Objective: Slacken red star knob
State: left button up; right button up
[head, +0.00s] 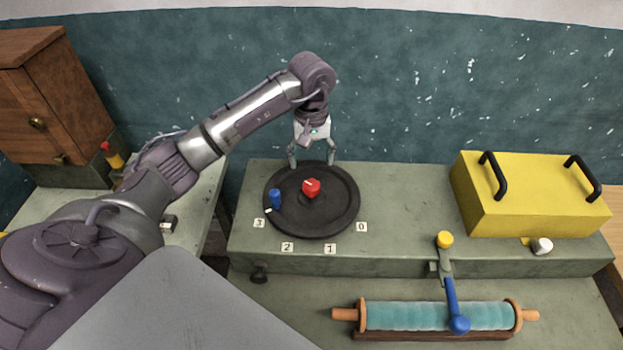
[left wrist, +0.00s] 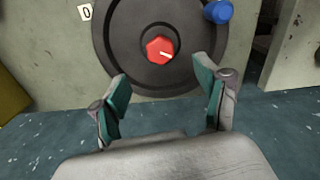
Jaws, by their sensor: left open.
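The red star knob (head: 311,187) sits at the centre of a round black dial plate (head: 335,222). A white mark shows on its top. In the left wrist view the red knob (left wrist: 160,50) lies beyond the fingertips, between their lines. My left gripper (head: 311,163) is open and empty, above the far edge of the black plate. In the left wrist view its two teal-padded fingers (left wrist: 162,85) are spread wide and do not touch the knob. My right gripper is not in view.
A blue peg (head: 275,199) stands on the plate's left side, and it also shows in the left wrist view (left wrist: 218,11). Number tags 0 to 3 lie around the plate's front. A yellow box (head: 530,215) with black handles stands right. A blue-handled crank (head: 452,300) and teal roller (head: 400,316) are in front.

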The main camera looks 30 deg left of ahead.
aim_at(311, 185)
pick_arm(q)
notch_tip(311, 185, down, 9)
jog(key=shift+w+r+p, duration=0.1)
jog(key=shift+p, duration=1)
